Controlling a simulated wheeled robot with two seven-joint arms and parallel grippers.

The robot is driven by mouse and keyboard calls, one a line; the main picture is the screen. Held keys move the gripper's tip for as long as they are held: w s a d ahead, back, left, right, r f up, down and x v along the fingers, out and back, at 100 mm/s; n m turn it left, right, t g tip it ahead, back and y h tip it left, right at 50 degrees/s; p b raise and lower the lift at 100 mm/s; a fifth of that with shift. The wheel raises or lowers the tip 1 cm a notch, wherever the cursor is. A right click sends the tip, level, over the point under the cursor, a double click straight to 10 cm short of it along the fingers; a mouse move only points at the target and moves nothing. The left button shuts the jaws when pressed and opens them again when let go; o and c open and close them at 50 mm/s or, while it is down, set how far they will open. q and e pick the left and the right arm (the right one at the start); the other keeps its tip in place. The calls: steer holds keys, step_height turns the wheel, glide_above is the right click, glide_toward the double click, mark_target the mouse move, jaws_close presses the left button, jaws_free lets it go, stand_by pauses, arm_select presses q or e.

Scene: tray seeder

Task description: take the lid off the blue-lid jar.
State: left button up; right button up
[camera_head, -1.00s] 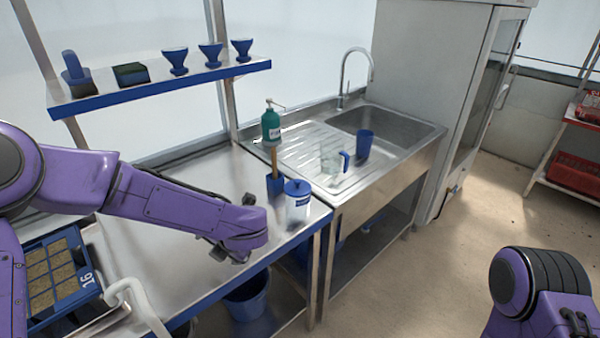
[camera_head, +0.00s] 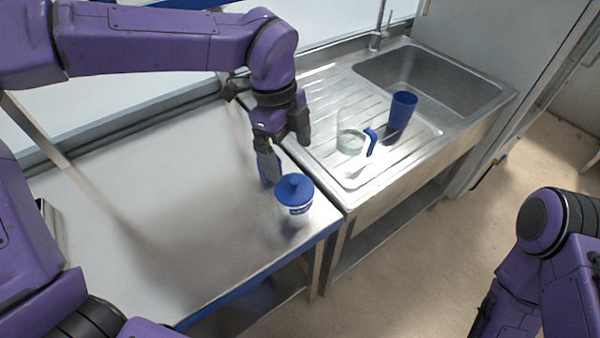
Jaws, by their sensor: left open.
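A blue holder (camera_head: 266,172) behind the jar is partly hidden by one finger. I see part of my right arm at the right edge, but its gripper is not in view.
A steel sink (camera_head: 432,82) with a drainboard adjoins the bench on the right. A clear measuring jug (camera_head: 350,141) with a blue handle and a blue cup (camera_head: 401,112) stand there. The white workbench (camera_head: 150,210) is clear left of the jar.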

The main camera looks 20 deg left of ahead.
mark_target(293, 180)
arm_select(q)
steer(key=shift+s+d+f, duration=0.1)
steer(key=shift+s+f, duration=0.15)
steer(key=shift+s, duration=0.4)
steer(key=shift+s+f, duration=0.25)
steer(key=shift+s, duration=0.35)
steer(key=shift+d+f+p, duration=0.2)
steer(key=shift+f+p, duration=0.4)
steer(key=shift+f, duration=0.2)
steer(key=f, duration=0.1)
steer(key=w+f, duration=0.1)
steer(key=f, duration=0.1)
steer(key=w+f, duration=0.1)
steer(key=shift+d+f, duration=0.15)
steer(key=shift+d, duration=0.1)
steer(key=shift+s+r, duration=0.2)
steer(key=shift+s, duration=0.35)
steer(key=c, duration=0.8)
arm_select(e)
steer(key=shift+s+r, duration=0.7)
steer(key=shift+r, duration=0.3)
